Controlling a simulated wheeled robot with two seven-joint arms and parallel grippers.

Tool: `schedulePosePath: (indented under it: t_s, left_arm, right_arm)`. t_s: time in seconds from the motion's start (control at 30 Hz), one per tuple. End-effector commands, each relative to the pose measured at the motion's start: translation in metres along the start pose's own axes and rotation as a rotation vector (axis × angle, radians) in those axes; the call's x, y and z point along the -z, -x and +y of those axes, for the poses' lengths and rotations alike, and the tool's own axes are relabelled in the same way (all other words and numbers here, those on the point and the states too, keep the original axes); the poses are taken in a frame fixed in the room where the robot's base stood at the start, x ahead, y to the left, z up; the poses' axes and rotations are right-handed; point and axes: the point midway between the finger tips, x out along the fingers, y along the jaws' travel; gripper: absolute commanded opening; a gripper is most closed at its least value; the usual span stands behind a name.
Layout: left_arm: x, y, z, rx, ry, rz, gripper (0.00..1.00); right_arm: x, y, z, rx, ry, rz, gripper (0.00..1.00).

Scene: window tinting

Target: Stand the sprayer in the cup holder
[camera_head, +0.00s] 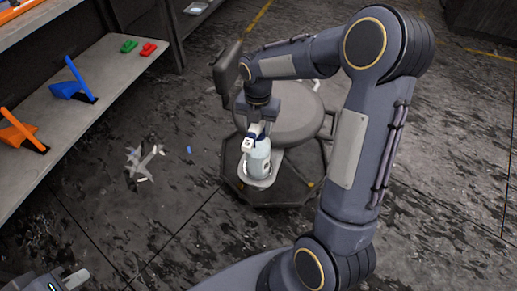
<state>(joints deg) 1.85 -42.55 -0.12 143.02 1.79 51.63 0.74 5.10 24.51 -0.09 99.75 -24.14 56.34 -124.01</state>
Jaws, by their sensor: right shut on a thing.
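The sprayer (259,163) is a pale bottle with a white and dark blue head. It stands roughly upright at the cup holder (264,184), a light ring on the front of the round stool. Its lower end appears to be inside the ring; whether it touches the bottom is hidden. My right gripper (258,130) reaches down from above and is shut on the sprayer's head. My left gripper (75,279) is partly in view at the bottom left corner, away from the sprayer; its jaw opening is unclear.
The round grey stool (290,120) has a dark base (290,195). A shelf (90,95) at left holds blue and orange tools (72,85) and red and green pieces (148,49). White scraps (143,162) and a small blue piece (188,149) lie on the floor.

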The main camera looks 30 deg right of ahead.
Motion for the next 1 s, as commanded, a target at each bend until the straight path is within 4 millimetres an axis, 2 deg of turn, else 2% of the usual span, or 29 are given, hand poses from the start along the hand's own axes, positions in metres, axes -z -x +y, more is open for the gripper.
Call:
schedulePosePath:
  t_s: [0.03,0.17,0.4,0.83,0.87,1.0]
  left_arm:
    - [-0.002,-0.003,-0.002,0.0,0.0,0.0,0.0]
    - [-0.003,-0.006,-0.003,0.0,0.0,0.0,0.0]
    - [-0.009,-0.018,-0.008,0.0,0.0,0.0,0.0]
    - [-0.009,-0.018,-0.008,0.0,0.0,0.0,0.0]
    - [-0.009,-0.018,-0.008,0.0,0.0,0.0,0.0]
    - [-0.009,-0.018,-0.008,0.0,0.0,0.0,0.0]
  right_arm:
    - [0.0,-0.008,0.0,0.0,0.0,0.0,0.0]
    - [0.0,-0.018,0.0,0.0,-0.001,0.0,0.0]
    - [0.0,-0.056,0.0,0.001,0.0,0.0,0.0]
    - [0.0,-0.062,0.0,-0.001,-0.001,-0.001,0.0]
    - [0.0,-0.062,0.0,0.0,-0.001,0.0,0.47]
    - [0.0,-0.061,0.0,0.0,-0.001,0.0,0.65]
